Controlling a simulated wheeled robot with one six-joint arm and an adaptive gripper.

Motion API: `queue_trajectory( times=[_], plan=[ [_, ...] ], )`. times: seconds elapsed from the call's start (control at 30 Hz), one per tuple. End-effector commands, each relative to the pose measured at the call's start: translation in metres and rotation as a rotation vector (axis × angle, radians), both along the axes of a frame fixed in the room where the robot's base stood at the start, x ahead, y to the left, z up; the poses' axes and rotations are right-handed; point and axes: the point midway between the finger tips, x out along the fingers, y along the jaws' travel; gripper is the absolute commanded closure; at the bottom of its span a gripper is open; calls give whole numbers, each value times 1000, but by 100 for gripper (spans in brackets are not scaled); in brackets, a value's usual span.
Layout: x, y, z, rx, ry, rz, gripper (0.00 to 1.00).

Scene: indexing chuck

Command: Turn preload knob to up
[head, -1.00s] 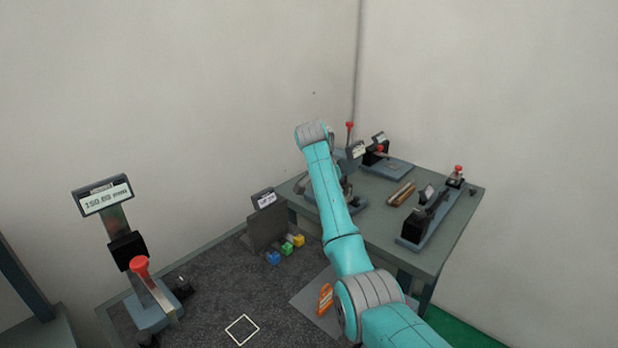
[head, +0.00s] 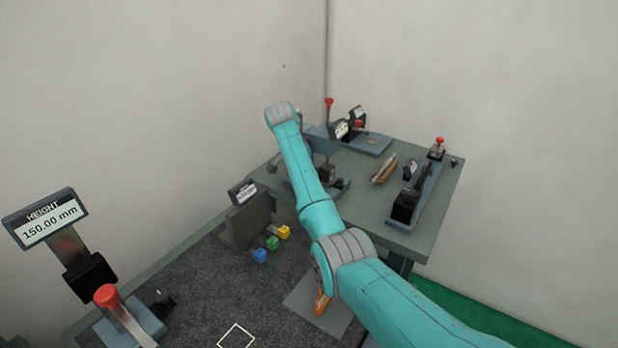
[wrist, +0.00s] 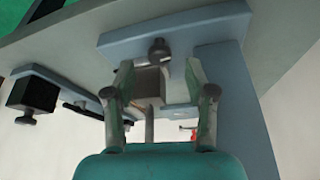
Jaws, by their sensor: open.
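My gripper (wrist: 160,82) shows in the wrist view with its two fingers apart, on either side of a grey block (wrist: 150,82) on a blue-grey fixture (wrist: 225,25). Whether they touch the block cannot be told. A small dark round knob (wrist: 158,48) sits just beyond the fingertips on that fixture; it may be the preload knob, but no label or pointer can be read. In the head view my arm reaches to the fixture (head: 338,186) at the left of the far table, and my gripper is hidden behind the arm.
The far table (head: 400,195) also holds a long fixture with a black block (head: 405,205), brown bars (head: 384,170) and a display unit (head: 365,145). Blue, green and yellow cubes (head: 271,243) lie on the near dark bench. A height display (head: 47,218) reads 150.00 mm.

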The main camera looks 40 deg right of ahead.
Motion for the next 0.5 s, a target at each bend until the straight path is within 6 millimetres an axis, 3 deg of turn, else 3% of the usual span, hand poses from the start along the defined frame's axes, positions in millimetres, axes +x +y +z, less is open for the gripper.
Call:
queue_trajectory(
  times=[0.2, 0.5],
  plan=[
    [1, -10, -22, 0, -1, -1, 45],
    [1, -12, -28, 0, -1, 0, 45]
  ],
)
